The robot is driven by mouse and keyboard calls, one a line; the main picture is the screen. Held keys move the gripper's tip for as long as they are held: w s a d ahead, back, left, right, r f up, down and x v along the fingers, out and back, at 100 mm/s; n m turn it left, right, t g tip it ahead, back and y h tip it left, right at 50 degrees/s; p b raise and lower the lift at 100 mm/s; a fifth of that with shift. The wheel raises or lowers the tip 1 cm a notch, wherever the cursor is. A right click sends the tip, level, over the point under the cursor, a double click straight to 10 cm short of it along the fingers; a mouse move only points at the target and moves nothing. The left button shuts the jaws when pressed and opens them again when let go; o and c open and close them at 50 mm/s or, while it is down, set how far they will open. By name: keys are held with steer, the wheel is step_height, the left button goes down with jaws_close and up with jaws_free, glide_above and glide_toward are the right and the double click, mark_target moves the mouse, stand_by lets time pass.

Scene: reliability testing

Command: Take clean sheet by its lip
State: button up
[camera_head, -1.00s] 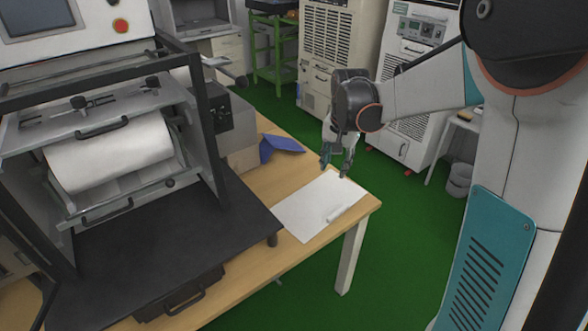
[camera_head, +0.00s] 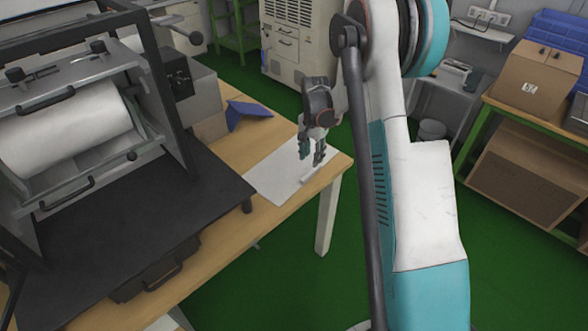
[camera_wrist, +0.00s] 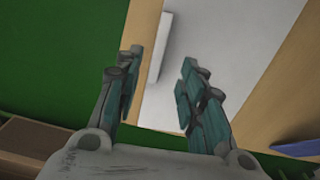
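A white sheet (camera_head: 268,178) lies on the wooden table near its right end. Its raised white lip (camera_head: 309,173) stands along the sheet's near right edge. In the wrist view the lip (camera_wrist: 161,45) is a pale strip along the left side of the sheet (camera_wrist: 225,35). My gripper (camera_head: 312,158) points down over the sheet, beside the lip. In the wrist view my gripper (camera_wrist: 162,60) is open, with the lip showing between its two fingertips. No contact with the lip is visible, and the height gap is hard to judge.
The wooden table (camera_head: 255,112) carries a blue folded item (camera_head: 247,110) behind the sheet. A machine with a white roll (camera_head: 65,130) and a black plate (camera_head: 110,230) stands left. Shelves with cardboard boxes (camera_head: 535,75) stand right. Green floor is open beyond the table end.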

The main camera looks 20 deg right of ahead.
mark_target(311, 172)
steer(key=shift+s+f+b, duration=0.15)
steer(key=shift+f+b, duration=1.35)
steer(key=shift+f, duration=2.05)
jaws_close()
